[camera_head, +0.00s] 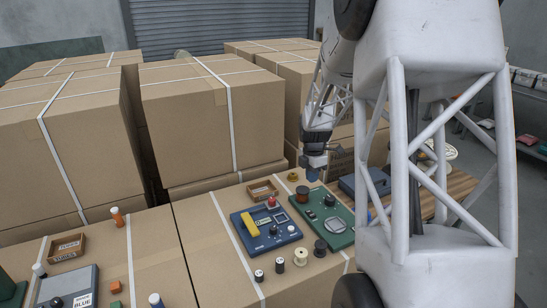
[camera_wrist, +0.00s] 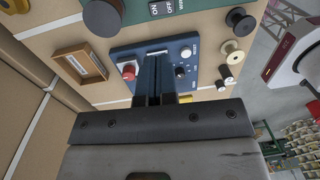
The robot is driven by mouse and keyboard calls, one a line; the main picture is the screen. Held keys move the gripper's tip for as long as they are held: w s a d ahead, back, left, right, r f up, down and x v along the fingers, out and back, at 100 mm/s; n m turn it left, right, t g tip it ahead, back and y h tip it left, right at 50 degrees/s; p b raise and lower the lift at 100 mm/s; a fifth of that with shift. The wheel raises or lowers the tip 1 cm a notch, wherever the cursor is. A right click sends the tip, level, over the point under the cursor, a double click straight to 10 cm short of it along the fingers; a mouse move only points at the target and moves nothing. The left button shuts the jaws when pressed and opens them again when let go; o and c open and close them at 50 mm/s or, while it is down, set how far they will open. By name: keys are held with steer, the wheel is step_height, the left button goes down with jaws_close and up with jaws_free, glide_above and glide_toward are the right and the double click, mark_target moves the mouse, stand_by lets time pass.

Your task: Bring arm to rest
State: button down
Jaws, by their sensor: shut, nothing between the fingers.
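My gripper (camera_head: 312,175) hangs above the far end of the green panel (camera_head: 340,236), pointing down, near a copper-brown spool (camera_head: 302,194). In the wrist view my gripper (camera_wrist: 154,80) has its two dark fingers together with nothing between them, in front of the blue panel (camera_wrist: 187,55). That blue panel, with a red button, a yellow part and knobs, also shows in the head view (camera_head: 258,243). The lattice arm link is mine and hides much of the right side.
Tall strapped cartons (camera_head: 200,115) stand behind the work surface. Cream (camera_head: 300,257) and dark (camera_head: 320,248) spools stand in front of the panels. A small wooden tray (camera_head: 262,190) lies behind them. A grey-blue box (camera_head: 68,288) and an orange bottle (camera_head: 117,217) are at left.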

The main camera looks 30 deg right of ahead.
steer(key=s+a+r+m+t, duration=0.1)
steer(key=s+a+r+m, duration=0.3)
steer(key=s+a+r, duration=0.4)
steer(key=s+a+r+m, duration=0.4)
steer(key=a+r, duration=0.1)
steer(key=a, duration=0.5)
steer(key=s+a+r+m+t, duration=0.1)
steer(key=s+a+m, duration=0.4)
steer(key=s, duration=0.5)
steer(key=s+a+r+m+t, duration=0.1)
steer(key=s+a+r+m, duration=0.1)
steer(key=s+a+m, duration=0.3)
steer(key=shift+s+a+r, duration=0.15)
steer(key=shift+s+a, duration=1.55)
steer(key=shift+s, duration=1.5)
